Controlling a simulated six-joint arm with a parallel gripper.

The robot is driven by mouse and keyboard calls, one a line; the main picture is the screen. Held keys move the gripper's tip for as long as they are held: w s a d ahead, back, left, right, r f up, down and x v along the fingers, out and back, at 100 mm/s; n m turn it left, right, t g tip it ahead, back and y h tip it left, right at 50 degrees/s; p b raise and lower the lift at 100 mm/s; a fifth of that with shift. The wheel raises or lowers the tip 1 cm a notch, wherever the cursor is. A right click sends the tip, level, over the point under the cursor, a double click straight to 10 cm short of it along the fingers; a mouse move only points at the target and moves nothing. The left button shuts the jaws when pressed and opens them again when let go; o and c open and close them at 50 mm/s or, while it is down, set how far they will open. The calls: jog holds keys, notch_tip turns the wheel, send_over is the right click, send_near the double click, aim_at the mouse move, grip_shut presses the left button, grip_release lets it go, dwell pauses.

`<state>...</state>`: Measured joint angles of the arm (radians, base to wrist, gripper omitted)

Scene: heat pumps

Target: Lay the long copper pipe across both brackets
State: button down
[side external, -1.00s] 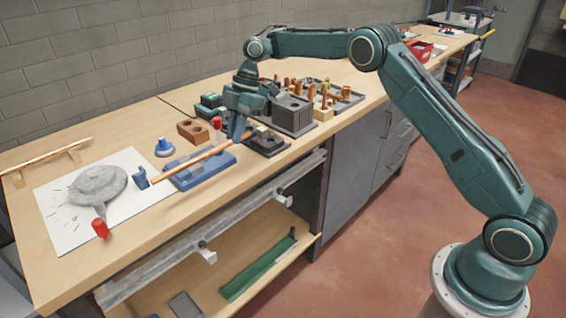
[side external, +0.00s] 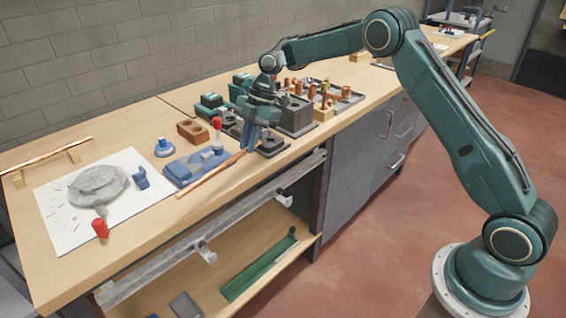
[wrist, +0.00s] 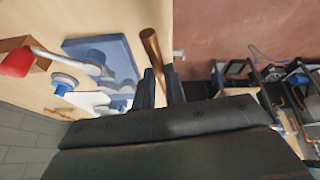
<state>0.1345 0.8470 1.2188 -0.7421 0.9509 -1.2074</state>
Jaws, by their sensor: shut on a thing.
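The long copper pipe (side external: 208,176) is held near one end in my gripper (side external: 250,148), which is shut on it. The pipe slants from the gripper toward the lower left, along the front part of the bench top. In the wrist view the pipe (wrist: 152,48) sticks out beyond the two dark fingers (wrist: 162,88). Two metal brackets, a left one (side external: 207,253) and a right one (side external: 285,200), project from a grey rail (side external: 240,221) below the bench's front edge. The pipe is above and behind them, apart from both.
A blue tray (side external: 178,180) lies just behind the pipe. Another copper pipe (side external: 46,153) rests on wooden blocks at far left. Space before the rail looks clear.

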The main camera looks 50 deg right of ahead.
jog(key=s+d+f+n+t, duration=0.1)
jog(key=s+d+f+n, duration=0.1)
jog(key=s+d+f, duration=0.35)
jog(key=s+a+f+m+t, duration=0.2)
jog(key=s+f+t, duration=0.3)
jog(key=f, duration=0.5)
jog(key=shift+s, duration=1.3)
jog(key=shift+w+f, duration=0.15)
jog(key=w+f, duration=0.1)
jog(key=w, duration=0.5)
jog(key=shift+w+f, duration=0.35)
jog(key=shift+d, duration=0.1)
jog(key=shift+f, duration=2)
dwell(2.0)
